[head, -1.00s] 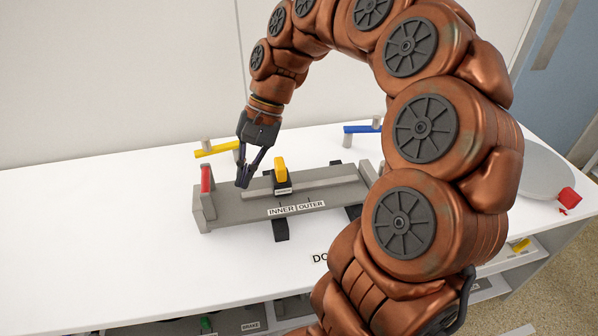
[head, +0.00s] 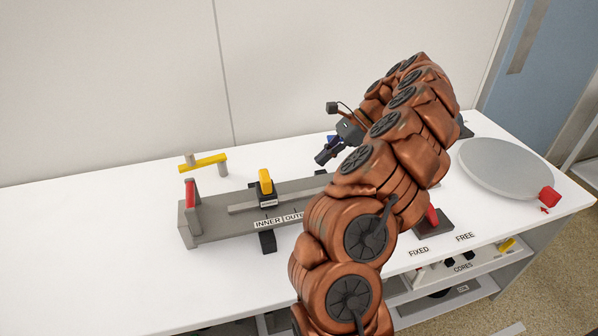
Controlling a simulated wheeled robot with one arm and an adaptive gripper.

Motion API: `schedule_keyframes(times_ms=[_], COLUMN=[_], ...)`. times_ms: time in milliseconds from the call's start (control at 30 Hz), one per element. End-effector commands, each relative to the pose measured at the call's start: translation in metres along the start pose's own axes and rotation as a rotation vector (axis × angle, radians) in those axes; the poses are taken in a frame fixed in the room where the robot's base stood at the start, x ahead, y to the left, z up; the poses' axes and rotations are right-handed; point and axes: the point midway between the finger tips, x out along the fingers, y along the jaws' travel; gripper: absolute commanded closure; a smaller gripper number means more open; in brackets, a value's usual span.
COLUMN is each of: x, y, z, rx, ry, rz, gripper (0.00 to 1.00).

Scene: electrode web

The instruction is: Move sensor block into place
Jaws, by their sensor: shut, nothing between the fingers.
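The sensor block is probably the small dark block with a yellow top (head: 265,182). It sits upright on the rail of a grey fixture (head: 208,224), above the labels INNER and OUTER. My gripper (head: 322,157) is to the right of and behind the block, apart from it, near the fixture's far right side. Its fingers are shut with nothing held. My arm hides the fixture's right end and part of the OUTER label.
A yellow bar on posts (head: 203,161) stands behind the fixture's left end. A red piece (head: 190,193) is on the left end plate. A round grey plate (head: 505,166) and a red knob (head: 549,197) are at right. The table's left front is clear.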

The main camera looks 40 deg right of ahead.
Motion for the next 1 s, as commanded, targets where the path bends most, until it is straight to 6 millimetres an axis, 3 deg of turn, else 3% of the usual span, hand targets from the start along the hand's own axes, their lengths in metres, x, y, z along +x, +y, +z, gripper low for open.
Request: schedule_keyframes(times_ms=[467, 833, 1000], x=[0.045, 0.097, 0.110], y=[0.001, 0.002, 0.001], z=[0.003, 0.004, 0.018], rx=[-0.005, -0.005, -0.006], ry=[-0.001, -0.004, 0.000], rz=[0.003, 0.006, 0.002], gripper=[1.00, 1.00, 1.00])
